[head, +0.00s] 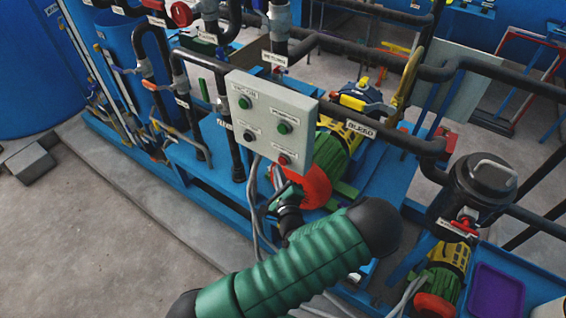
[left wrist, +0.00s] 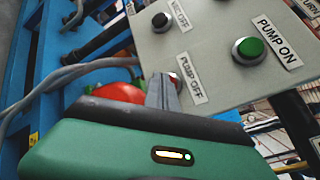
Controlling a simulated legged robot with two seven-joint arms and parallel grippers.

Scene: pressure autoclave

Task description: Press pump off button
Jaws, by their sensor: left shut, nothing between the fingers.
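The light grey control box (head: 236,84) carries several labelled buttons. The red pump off button (head: 284,159) is at its lower right in the head view. In the left wrist view the red pump off button (left wrist: 174,77) shows only as a sliver behind my fingers, beside the PUMP OFF label (left wrist: 190,79). My left gripper (head: 284,188) is shut and empty, just below the button in the head view. In the left wrist view the closed fingertips (left wrist: 163,84) overlap the button; I cannot tell whether they touch it. My right gripper is not in view.
The green pump on button (left wrist: 249,48) and the black vac off button (left wrist: 160,20) are close by on the panel. Grey cables hang below the box. A red pump part (head: 314,186) and black pipes (head: 390,137) stand behind it.

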